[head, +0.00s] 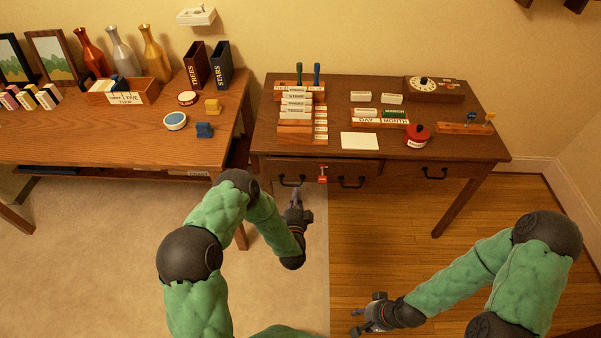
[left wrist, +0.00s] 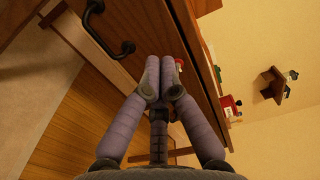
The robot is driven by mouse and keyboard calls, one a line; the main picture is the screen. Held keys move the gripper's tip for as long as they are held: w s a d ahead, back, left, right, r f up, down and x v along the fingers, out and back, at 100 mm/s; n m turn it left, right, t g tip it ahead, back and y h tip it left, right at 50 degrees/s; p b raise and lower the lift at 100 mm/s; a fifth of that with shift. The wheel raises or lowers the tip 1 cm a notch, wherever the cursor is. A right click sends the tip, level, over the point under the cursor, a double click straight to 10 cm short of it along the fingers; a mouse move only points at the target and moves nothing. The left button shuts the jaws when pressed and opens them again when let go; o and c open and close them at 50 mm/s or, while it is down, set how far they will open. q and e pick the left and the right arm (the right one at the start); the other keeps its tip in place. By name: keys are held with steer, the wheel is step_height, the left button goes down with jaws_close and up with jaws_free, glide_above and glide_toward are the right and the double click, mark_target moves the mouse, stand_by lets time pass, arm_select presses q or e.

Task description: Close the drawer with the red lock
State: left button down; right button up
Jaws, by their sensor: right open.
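The desk on the right (head: 400,146) has a red lock (head: 323,173) on its front, between two dark drawer handles. The drawer front (head: 308,168) around the lock looks slightly forward of the desk edge, but how far is hard to tell. My left gripper (head: 296,196) is just in front of and below the left handle (head: 292,182). In the left wrist view its fingers (left wrist: 160,65) are together and empty, close to the wooden front. Red of the lock (left wrist: 180,64) shows beside the fingertips; contact is unclear. My right gripper (head: 364,318) is open and empty, low over the floor.
A third handle (head: 434,174) is on the desk's right drawer. The desktop holds a card rack (head: 297,115), a white card (head: 360,141), a red pot (head: 417,136) and a clock box (head: 434,88). A wooden table (head: 100,145) stands left. Floor ahead is clear.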

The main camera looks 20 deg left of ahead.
mark_target(298, 164)
arm_select(q)
steer(key=b+x, duration=0.3)
steer(key=x, duration=0.7)
steer(key=shift+w+f+b, duration=0.15)
steer(key=shift+f+b, duration=0.05)
steer(key=shift+b, duration=0.2)
steer(key=shift+w+a+r, duration=0.1)
steer(key=shift+w+a, duration=0.1)
steer(key=shift+w, duration=0.5)
arm_select(e)
steer(key=shift+f, duration=2.3)
